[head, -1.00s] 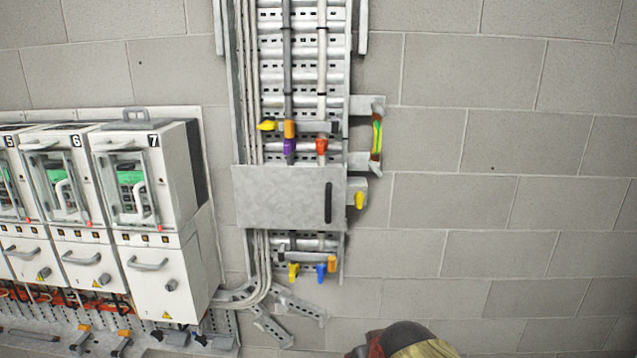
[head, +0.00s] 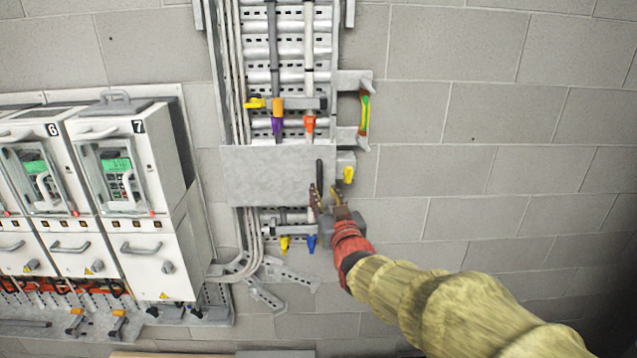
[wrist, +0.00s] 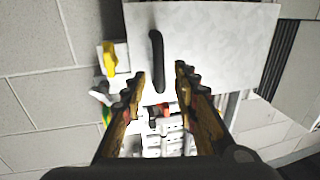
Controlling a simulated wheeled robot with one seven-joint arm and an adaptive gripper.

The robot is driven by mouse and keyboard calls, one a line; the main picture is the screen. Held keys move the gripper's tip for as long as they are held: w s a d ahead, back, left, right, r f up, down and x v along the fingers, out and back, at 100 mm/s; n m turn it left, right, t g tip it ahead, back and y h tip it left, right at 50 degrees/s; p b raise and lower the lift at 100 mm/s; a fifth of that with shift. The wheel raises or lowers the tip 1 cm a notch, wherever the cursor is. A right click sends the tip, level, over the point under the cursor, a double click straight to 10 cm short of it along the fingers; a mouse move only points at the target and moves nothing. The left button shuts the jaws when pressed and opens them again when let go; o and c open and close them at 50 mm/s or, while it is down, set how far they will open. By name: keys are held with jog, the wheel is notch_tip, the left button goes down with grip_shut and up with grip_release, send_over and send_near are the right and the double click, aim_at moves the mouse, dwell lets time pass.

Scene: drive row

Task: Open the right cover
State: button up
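The cover is a flat grey metal plate (head: 262,176) across the cable rack, and it lies closed. A black upright bar handle (head: 319,172) sits near its right edge. My gripper (head: 323,196) is at the lower part of this handle, in front of the cover's lower right corner. In the wrist view my gripper (wrist: 159,74) is open, its two fingers well apart. The handle (wrist: 156,60) shows between and beyond the fingertips, nearer the left finger. The cover (wrist: 222,40) fills the upper right there. I see no contact with the handle; the depth gap is hard to tell.
A yellow knob (head: 348,174) on a small box sits just right of the cover. Purple and orange cable fittings (head: 309,124) are above it; yellow and blue ones (head: 311,243) below. White numbered cabinets (head: 130,190) stand left. The block wall at right is bare.

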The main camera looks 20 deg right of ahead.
aim_at(320, 185)
jog(key=shift+w+d+p, duration=0.2)
jog(key=shift+w+p, duration=0.1)
jog(key=shift+w, duration=0.7)
jog(key=shift+w+d+p, duration=0.25)
jog(key=shift+w, duration=0.8)
jog(key=shift+w+d+p, duration=0.2)
jog(key=shift+w+p, duration=0.1)
jog(key=shift+w, duration=0.7)
jog(key=shift+c, duration=0.4)
grip_shut()
